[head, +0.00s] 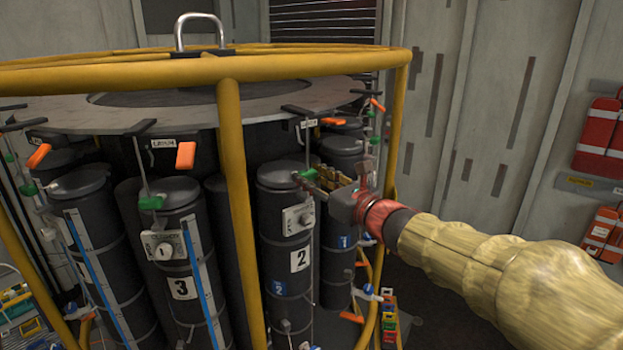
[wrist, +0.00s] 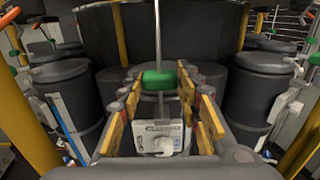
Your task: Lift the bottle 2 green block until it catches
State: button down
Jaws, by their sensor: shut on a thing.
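Bottle 2 (head: 268,228) is a dark upright cylinder with a white "2" label, behind the yellow frame post in the head view. Its green block (head: 307,173) sits on a thin vertical rod near the bottle's top. My gripper (head: 311,180) reaches it from the right. In the wrist view, the green block (wrist: 159,79) lies between the fingertips of my gripper (wrist: 158,82), which is shut on it. The rod (wrist: 158,40) rises above the block. The fingers partly hide the block in the head view.
A grey dial box (wrist: 160,138) shows below the block. Bottle 3 (head: 160,300) stands to the left, with its own green block (head: 150,203) and an orange tab (head: 185,155). A yellow rail (head: 320,62) and post (head: 240,200) ring the rack close by.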

notch_tip(320, 180, up, 9)
jog(key=p, duration=0.5)
dwell(1.2)
jog(key=c, duration=1.3)
grip_release()
jog(key=shift+c, duration=0.2)
jog(key=shift+o, duration=0.4)
jog(key=v, duration=0.9)
